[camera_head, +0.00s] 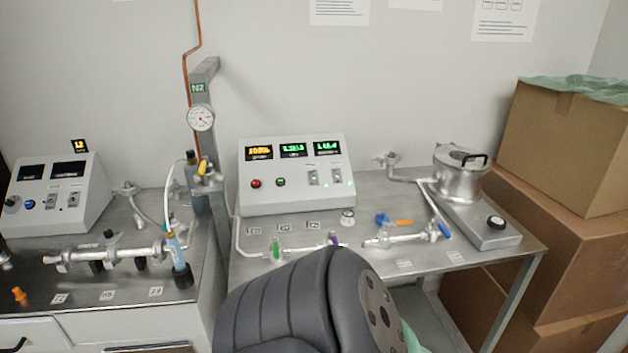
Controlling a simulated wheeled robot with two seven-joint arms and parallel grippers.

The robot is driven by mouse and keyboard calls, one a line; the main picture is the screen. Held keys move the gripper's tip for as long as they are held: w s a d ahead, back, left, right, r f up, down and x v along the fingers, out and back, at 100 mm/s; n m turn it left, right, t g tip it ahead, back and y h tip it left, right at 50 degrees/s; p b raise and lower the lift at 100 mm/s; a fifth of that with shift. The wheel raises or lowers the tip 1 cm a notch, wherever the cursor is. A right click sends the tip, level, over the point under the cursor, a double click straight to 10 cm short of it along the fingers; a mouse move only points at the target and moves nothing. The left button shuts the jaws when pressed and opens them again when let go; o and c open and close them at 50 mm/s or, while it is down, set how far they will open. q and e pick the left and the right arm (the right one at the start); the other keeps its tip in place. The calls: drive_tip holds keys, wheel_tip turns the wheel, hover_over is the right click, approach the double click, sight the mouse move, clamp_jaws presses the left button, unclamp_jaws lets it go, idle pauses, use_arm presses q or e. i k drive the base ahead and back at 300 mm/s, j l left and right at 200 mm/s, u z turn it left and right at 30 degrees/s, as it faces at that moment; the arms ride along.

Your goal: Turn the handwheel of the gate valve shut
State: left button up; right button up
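A blue round part (382,219) sits on the metal pipe run at the front of the right bench; it may be the handwheel, but it is too small to tell. An orange lever-like part (402,222) is just right of it, and a blue handle (444,230) is at the pipe's right end. Green (276,248) and purple (333,239) handles sit on the piping to the left. Neither of my grippers shows. A black padded arm link of mine fills the lower middle and may hide part of the bench front.
A control box (296,205) with lit displays stands at the back of the right bench. A lidded metal pot (460,178) stands right, near stacked cardboard boxes (562,150). A pressure gauge (201,117) is on a post. More piping (105,252) lies on the left bench.

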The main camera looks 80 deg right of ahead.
sight(496, 222)
drive_tip(key=z, duration=3.7)
